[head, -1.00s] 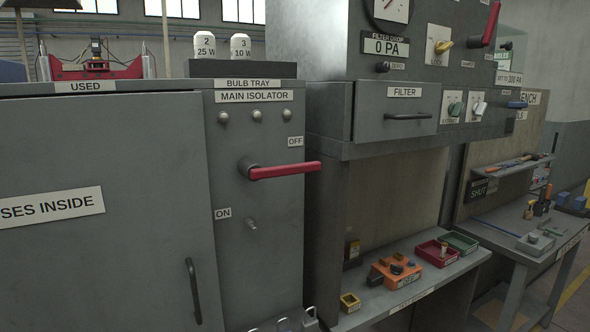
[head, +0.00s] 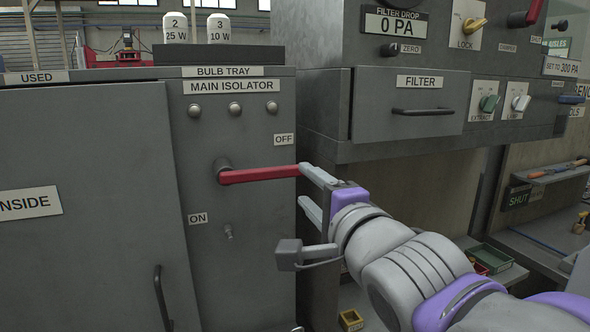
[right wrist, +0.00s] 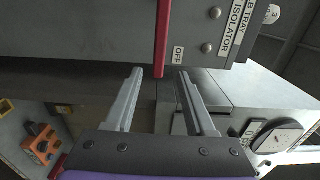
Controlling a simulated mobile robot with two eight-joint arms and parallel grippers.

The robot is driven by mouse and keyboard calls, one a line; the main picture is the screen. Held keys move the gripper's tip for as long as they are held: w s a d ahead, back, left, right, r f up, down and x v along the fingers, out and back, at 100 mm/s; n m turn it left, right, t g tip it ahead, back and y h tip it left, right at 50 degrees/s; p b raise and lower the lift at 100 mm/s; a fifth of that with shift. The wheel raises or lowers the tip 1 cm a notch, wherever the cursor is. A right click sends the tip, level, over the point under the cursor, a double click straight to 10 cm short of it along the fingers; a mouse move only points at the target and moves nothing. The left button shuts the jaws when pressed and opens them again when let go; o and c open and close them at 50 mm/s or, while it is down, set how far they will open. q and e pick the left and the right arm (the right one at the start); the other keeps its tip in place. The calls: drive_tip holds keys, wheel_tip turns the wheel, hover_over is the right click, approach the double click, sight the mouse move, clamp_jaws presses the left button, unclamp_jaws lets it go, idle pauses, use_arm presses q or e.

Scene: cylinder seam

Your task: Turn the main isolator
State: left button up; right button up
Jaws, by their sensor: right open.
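The main isolator's red handle (head: 258,175) points right, roughly level, from its hub on the grey cabinet. Its free end lies just below the OFF label (head: 284,140); the ON label (head: 197,218) is below the hub. My right gripper (head: 304,187) is open at the handle's free end, with its upper finger close to the handle tip. In the right wrist view the red handle (right wrist: 162,40) shows between the two open fingertips (right wrist: 159,72), nearer the left one. I cannot tell whether a finger touches it. My left gripper is not in view.
The cabinet's left door has a dark pull handle (head: 161,298). The bulb tray (head: 225,55) with two white bulbs stands on top. Right of the isolator is the filter drawer (head: 410,104), with a bench and a green tray (head: 490,258) below.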

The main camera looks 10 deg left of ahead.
sight(292, 173)
drive_tip(key=p+x, duration=0.1)
drive_tip(key=x, duration=0.7)
drive_tip(key=shift+p, duration=0.4)
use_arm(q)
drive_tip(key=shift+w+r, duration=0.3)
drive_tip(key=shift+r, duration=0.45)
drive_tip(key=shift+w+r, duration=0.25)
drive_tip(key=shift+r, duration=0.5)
use_arm(e)
drive_tip(key=shift+w+a+f, duration=0.1)
drive_tip(key=shift+w+a, duration=0.25)
drive_tip(key=shift+w, duration=0.2)
clamp_jaws()
